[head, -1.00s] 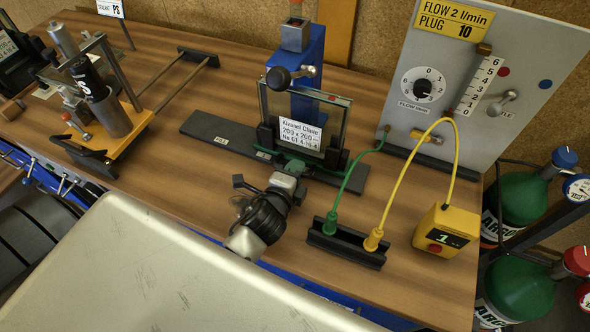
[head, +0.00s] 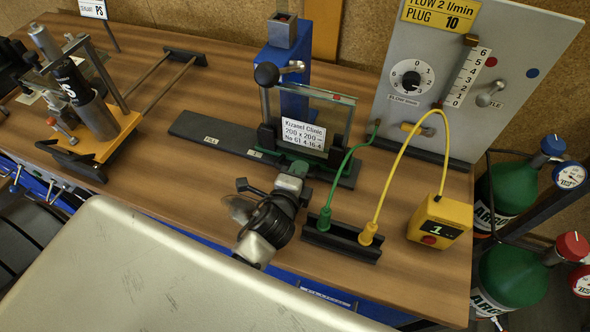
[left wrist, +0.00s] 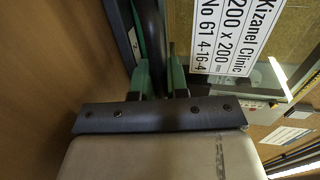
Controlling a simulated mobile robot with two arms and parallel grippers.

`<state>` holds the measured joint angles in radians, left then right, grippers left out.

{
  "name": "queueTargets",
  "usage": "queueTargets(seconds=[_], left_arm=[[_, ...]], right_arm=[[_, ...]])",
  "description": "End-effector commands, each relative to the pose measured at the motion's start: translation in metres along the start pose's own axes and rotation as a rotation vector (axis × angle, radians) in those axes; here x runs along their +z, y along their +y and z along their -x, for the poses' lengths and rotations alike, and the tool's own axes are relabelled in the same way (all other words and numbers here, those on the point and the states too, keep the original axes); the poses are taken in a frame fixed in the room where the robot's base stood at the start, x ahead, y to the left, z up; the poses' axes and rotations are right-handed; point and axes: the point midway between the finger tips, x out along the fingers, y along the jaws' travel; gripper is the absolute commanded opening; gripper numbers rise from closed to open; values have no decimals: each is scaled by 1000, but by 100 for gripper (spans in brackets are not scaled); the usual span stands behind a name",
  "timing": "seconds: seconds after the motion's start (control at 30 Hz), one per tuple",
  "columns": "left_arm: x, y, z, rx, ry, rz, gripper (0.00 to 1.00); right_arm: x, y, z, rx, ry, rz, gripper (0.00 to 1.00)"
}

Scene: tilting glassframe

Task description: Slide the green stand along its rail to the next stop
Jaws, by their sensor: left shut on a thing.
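The green stand (head: 297,169) sits on a dark rail (head: 192,129), right of its middle and short of its right end. It holds an upright glass pane (head: 340,107) in black clamps, with a white label (head: 303,135) reading "Kizanel Clinic 200 x 200". My left gripper (head: 290,181) is shut on the front part of the stand. In the left wrist view, green parts of the stand (left wrist: 178,75) show just beyond the gripper's dark plate. My right gripper is in neither view.
A black plug holder (head: 341,241) with green and yellow cables stands close right of my gripper. A blue post (head: 292,65) stands behind the pane. A grey flow panel (head: 455,75) and yellow box (head: 440,219) are on the right. An orange fixture (head: 106,137) is on the left.

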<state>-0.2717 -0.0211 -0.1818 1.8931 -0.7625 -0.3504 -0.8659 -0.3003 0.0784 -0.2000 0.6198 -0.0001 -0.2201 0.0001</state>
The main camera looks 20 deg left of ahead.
Motion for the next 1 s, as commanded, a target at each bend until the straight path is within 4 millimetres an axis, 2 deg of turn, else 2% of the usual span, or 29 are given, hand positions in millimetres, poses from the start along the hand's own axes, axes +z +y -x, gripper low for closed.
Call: queueTargets(seconds=[0.03,0.2,0.47,0.57,1.0], left_arm=[[-3,2,1,2,7,5,16],[-2,1,0,2,6,3,39],[-1,1,1,1,4,2,39],[-1,2,8,1,4,2,39],[-2,4,88,4,5,3,39]], right_arm=[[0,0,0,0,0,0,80],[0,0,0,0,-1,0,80],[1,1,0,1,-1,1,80],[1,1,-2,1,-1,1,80],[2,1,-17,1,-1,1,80]])
